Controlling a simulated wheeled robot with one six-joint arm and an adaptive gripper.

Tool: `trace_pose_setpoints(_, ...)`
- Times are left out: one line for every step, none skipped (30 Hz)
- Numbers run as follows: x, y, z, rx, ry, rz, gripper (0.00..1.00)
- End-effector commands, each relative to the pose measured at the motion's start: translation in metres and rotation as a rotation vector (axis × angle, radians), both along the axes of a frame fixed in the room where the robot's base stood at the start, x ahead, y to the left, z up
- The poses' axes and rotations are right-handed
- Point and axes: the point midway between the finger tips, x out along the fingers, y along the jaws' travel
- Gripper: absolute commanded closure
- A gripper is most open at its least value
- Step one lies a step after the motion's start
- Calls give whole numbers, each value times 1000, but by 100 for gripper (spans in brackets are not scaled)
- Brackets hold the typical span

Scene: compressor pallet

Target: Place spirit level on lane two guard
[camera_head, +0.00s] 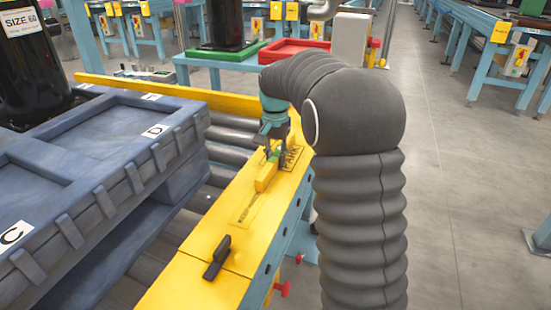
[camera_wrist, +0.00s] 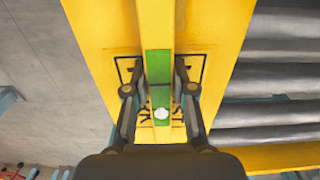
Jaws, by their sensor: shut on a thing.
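The spirit level (camera_head: 266,176) is a narrow yellow bar with green parts. It lies lengthwise along the yellow guard (camera_head: 195,235), over a black-outlined marking (camera_head: 291,158). I cannot tell if it rests on the guard or hangs just above it. My gripper (camera_head: 274,146) points down and is shut on the level. In the wrist view, the dark fingers (camera_wrist: 158,85) stand on both sides of the level's green section (camera_wrist: 158,65), over the yellow guard (camera_wrist: 95,30). The gripper hides part of the level in the head view.
Grey rollers (camera_head: 222,150) run left of the guard. A large blue-grey pallet (camera_head: 90,165) stands on them. Open floor (camera_head: 460,190) is at right.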

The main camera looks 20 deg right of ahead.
Motion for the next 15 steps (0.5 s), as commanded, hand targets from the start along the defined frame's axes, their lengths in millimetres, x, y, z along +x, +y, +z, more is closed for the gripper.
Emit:
trace_pose_setpoints(0,0,1,0,-1,0,100)
trace_pose_setpoints(0,0,1,0,-1,0,100)
trace_pose_setpoints(0,0,1,0,-1,0,100)
trace_pose_setpoints(0,0,1,0,-1,0,100)
trace_pose_setpoints(0,0,1,0,-1,0,100)
trace_pose_setpoints(0,0,0,0,-1,0,100)
trace_pose_setpoints(0,0,0,0,-1,0,100)
trace_pose_setpoints(0,0,-1,0,-1,0,100)
trace_pose_setpoints(0,0,-1,0,-1,0,66)
trace_pose_setpoints(0,0,-1,0,-1,0,58)
trace_pose_setpoints(0,0,-1,0,-1,0,51)
trace_pose_setpoints(0,0,-1,0,-1,0,51)
trace_pose_setpoints(0,0,-1,0,-1,0,51)
trace_pose_setpoints(0,0,-1,0,-1,0,51)
trace_pose_setpoints(0,0,-1,0,-1,0,51)
